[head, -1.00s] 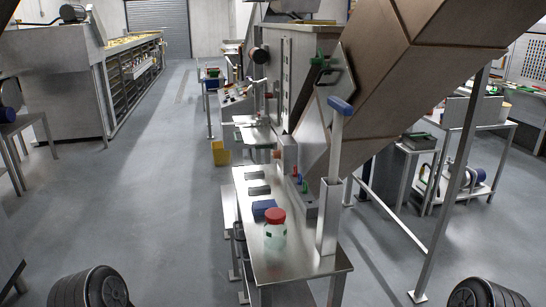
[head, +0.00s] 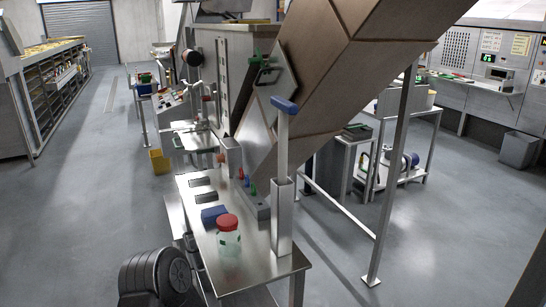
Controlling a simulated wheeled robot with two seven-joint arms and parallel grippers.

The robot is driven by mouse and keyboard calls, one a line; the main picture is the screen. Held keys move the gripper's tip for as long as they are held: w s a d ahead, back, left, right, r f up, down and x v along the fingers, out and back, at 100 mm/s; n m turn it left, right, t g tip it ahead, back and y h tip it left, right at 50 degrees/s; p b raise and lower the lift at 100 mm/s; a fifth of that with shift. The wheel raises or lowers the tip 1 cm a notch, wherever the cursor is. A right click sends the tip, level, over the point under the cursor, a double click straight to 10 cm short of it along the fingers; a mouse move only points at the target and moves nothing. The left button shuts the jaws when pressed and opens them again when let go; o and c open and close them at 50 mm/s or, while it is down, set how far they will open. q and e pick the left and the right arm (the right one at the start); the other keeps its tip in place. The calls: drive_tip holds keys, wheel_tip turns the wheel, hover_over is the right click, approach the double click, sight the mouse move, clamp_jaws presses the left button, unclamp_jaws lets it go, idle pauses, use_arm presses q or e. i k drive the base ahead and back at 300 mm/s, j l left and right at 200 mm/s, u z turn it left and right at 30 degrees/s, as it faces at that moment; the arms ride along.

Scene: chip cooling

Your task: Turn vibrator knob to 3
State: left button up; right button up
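I cannot make out a knob marked as the vibrator knob or any number scale. A small grey box with red, green and blue controls (head: 247,183) sits on the narrow steel bench (head: 262,268), beside the big brown chute (head: 325,75). A sloped control panel (head: 172,98) stands farther back at left; its details are too small to read. A wall of control panels (head: 455,62) with a green lit display is at the far right.
On the bench stand a red-lidded jar (head: 228,237), a blue block (head: 214,214) and an upright post with a blue handle (head: 285,107). A chute support leg (head: 390,190) stands at right. Open floor (head: 455,215) lies right of it, with a grey bin (head: 518,149).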

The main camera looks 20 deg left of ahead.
sight(220, 158)
drive_tip(key=j+z, duration=0.35)
drive_tip(key=j, duration=0.2)
drive_tip(key=j+z, duration=0.35)
drive_tip(key=j, duration=0.2)
drive_tip(key=j+z, duration=0.35)
drive_tip(key=j, duration=0.2)
drive_tip(key=k+j, duration=0.1)
drive_tip(key=j, duration=0.35)
drive_tip(key=k+j, duration=0.1)
drive_tip(key=j, duration=0.4)
drive_tip(key=j+z, duration=0.1)
drive_tip(key=j, duration=0.35)
drive_tip(key=k, duration=0.05)
